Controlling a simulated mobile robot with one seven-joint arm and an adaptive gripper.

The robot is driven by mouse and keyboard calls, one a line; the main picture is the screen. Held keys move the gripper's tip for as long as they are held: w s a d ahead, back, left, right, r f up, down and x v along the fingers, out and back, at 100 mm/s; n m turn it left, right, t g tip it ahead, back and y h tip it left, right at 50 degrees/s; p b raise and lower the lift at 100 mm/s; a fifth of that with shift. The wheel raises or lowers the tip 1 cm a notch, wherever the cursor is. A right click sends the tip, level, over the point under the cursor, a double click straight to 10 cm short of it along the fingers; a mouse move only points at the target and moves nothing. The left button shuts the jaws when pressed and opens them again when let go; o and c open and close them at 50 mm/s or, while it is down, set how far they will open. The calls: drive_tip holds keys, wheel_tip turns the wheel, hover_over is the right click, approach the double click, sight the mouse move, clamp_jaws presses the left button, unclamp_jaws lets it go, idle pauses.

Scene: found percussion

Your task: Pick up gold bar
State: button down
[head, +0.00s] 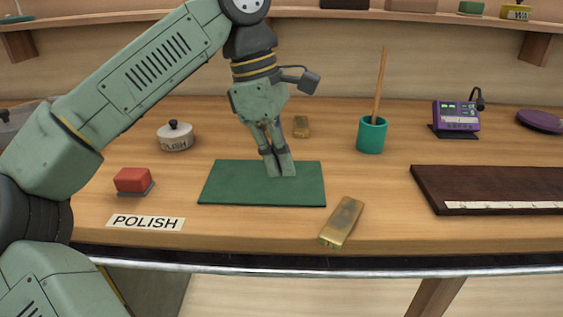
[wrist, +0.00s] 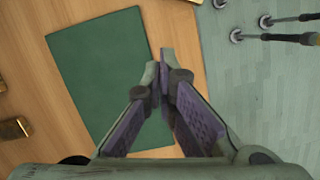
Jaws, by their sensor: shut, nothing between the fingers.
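A worn gold bar (head: 342,222) lies flat near the front edge of the workbench, just off the front right corner of a green mat (head: 230,183). My gripper (head: 280,170) points down over the right part of the mat, left of and behind the front bar. It is shut and empty; I cannot tell if its tips touch the mat. In the wrist view the shut fingertips (wrist: 164,62) show over the mat's edge.
A teal cup (head: 371,135) with an upright stick stands right of the mat. A dark board (head: 490,187) lies at the right. A red block (head: 133,180), a POLISH label (head: 146,222) and a lidded pot (head: 175,137) are at the left. Bench around the front bar is clear.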

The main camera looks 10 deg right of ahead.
sight(336, 214)
drive_tip(key=x, duration=0.7)
drive_tip(key=shift+s+f, duration=0.1)
drive_tip(key=shift+f, duration=0.1)
drive_tip(key=d, duration=0.1)
drive_tip(key=s+d+p, duration=0.1)
drive_tip(key=d, duration=0.1)
drive_tip(key=shift+s, duration=0.3)
drive_tip(key=shift+s+d+f, duration=0.1)
drive_tip(key=shift+s+d, duration=0.1)
drive_tip(key=shift+d, duration=0.1)
drive_tip(key=s+d, duration=0.2)
drive_tip(key=d, duration=0.1)
drive_tip(key=shift+d, duration=0.15)
drive_tip(key=shift+w, duration=0.1)
